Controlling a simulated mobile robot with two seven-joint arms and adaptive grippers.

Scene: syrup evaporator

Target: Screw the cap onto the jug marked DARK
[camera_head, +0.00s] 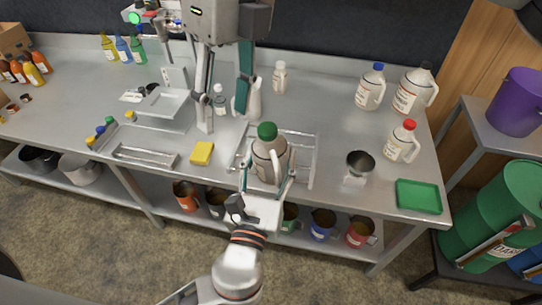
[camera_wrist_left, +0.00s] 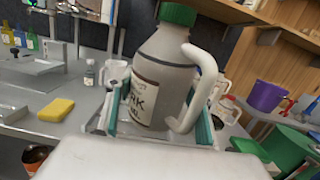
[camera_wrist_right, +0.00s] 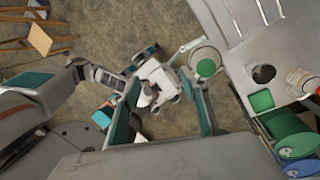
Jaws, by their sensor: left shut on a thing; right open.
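The jug marked DARK (camera_head: 266,160) is a pale jug with a handle; only "RK" of its label shows in the left wrist view (camera_wrist_left: 150,75). My left gripper (camera_head: 265,178) is shut around its body and holds it upright at the counter's front edge. The green cap (camera_head: 267,131) sits on top of the jug's neck; how tightly it is seated I cannot tell. It also shows in the right wrist view (camera_wrist_right: 206,68). My right gripper (camera_head: 224,120) is open and empty, behind and left of the cap, its teal fingers apart and not touching the jug.
A wire rack (camera_head: 306,160) lies around the jug. Two blue- and black-capped jugs stand behind. A small bottle (camera_head: 280,78) stands at the back.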

